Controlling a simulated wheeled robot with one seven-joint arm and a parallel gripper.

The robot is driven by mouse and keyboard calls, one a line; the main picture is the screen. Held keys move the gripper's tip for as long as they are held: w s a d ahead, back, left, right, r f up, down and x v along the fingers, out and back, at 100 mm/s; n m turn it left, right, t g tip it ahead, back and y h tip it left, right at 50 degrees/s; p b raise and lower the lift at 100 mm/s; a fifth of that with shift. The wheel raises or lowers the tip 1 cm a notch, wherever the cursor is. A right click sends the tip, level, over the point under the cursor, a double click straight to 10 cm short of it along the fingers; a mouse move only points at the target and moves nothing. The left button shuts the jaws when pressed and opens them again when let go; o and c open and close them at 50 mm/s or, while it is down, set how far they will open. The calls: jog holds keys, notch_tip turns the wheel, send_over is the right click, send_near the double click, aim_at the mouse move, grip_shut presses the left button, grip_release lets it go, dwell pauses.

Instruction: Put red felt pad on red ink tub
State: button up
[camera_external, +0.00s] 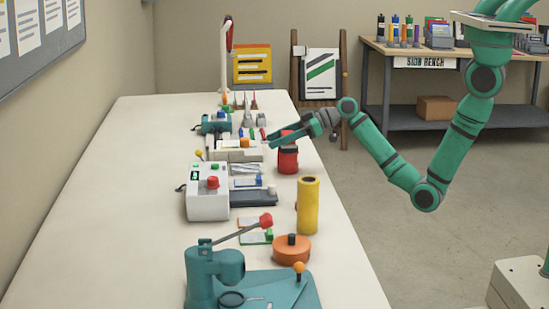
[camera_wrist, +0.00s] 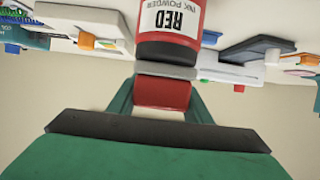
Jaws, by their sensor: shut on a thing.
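The red felt pad (camera_wrist: 162,93) shows as a red block with a grey layer (camera_wrist: 165,70) between my green fingers in the wrist view. My gripper (camera_wrist: 162,105) is shut on it. The red ink tub (camera_external: 288,161) stands upright near the right edge of the long table; its label reads RED INK POWDER in the wrist view (camera_wrist: 170,20). The grey layer meets the tub's dark end in that view, and I cannot tell whether they touch. In the external view my gripper (camera_external: 275,137) is level with the tub's top and partly hides the pad.
A yellow cylinder (camera_external: 308,206) and an orange round pot (camera_external: 291,249) stand nearer along the right edge. A white box with a red knob (camera_external: 208,192) is left of the tub. A teal lever press (camera_external: 215,275) is in front. The table's left side is clear.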

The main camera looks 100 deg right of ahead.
jog(key=shift+f, duration=0.1)
jog(key=o, duration=1.1)
jog(key=shift+c, duration=0.2)
jog(key=shift+s+r, duration=0.2)
jog(key=shift+s, duration=0.05)
jog(key=v, duration=1.1)
jog(key=shift+s+r, duration=0.2)
jog(key=shift+s, duration=0.05)
